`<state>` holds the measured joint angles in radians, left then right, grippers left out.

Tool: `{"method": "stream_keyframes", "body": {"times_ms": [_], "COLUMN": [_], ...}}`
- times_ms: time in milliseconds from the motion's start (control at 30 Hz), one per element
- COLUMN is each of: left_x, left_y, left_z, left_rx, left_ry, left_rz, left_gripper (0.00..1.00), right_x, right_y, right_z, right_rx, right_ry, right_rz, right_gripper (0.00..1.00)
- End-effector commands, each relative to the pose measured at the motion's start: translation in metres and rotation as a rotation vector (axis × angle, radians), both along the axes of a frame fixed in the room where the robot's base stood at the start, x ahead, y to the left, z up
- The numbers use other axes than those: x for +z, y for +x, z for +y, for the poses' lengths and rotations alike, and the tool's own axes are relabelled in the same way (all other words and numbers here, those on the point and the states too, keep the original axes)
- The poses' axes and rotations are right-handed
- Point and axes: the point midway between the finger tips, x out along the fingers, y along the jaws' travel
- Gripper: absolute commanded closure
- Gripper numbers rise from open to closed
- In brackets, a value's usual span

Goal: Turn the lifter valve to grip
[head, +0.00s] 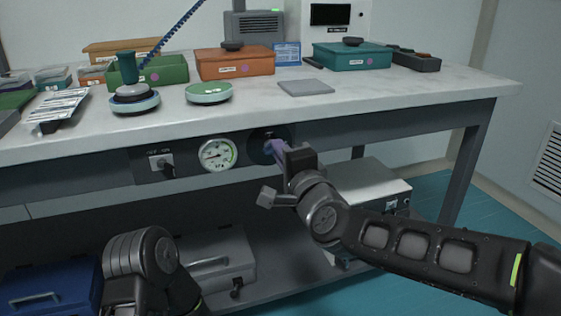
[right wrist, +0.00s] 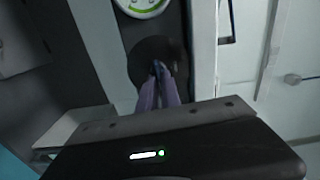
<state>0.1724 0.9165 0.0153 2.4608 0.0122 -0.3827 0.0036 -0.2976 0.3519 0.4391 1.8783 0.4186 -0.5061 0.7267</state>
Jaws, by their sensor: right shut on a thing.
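The valve is a dark round disc (head: 259,137) on the front panel under the bench top, right of a white gauge (head: 217,154). In the right wrist view the same disc (right wrist: 152,55) lies right in front of my fingers. My right gripper (head: 273,149) has pale purple fingers, shut on the valve's handle at the disc. It also shows in the right wrist view (right wrist: 158,85). The fingers hide most of the handle, so its exact angle is unclear. The lifter (head: 133,97), a round pad with a dark green grip, stands on the bench at left. My left gripper is out of view.
A small black switch (head: 166,165) sits left of the gauge. A green tray (head: 170,72), an orange bin (head: 236,65) and a teal bin (head: 352,58) stand along the bench (head: 420,90). Grey cases (head: 222,262) and a white box (head: 372,188) sit below.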

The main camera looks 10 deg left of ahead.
Motion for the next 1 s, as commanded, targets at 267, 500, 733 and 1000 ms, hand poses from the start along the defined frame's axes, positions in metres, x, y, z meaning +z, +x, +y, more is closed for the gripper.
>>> {"method": "stream_keyframes", "body": {"times_ms": [267,500,733,1000], "left_x": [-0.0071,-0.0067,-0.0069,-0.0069], "left_y": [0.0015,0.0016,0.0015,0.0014], "left_z": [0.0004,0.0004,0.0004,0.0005], "left_rx": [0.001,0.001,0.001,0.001], "left_ry": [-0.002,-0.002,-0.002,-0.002], "left_rz": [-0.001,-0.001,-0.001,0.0], "left_gripper": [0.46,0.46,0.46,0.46], "right_x": [-0.0012,-0.0006,-0.0007,-0.0008], "right_y": [0.0006,0.0006,0.0006,0.0004], "right_z": [-0.0003,-0.0004,-0.0005,-0.0002], "right_rx": [-0.001,-0.001,-0.001,-0.001], "right_ry": [0.06,0.065,0.065,0.063], "right_rz": [0.038,0.043,0.042,0.041], "right_gripper": [1.0,1.0,0.86,0.71]}}
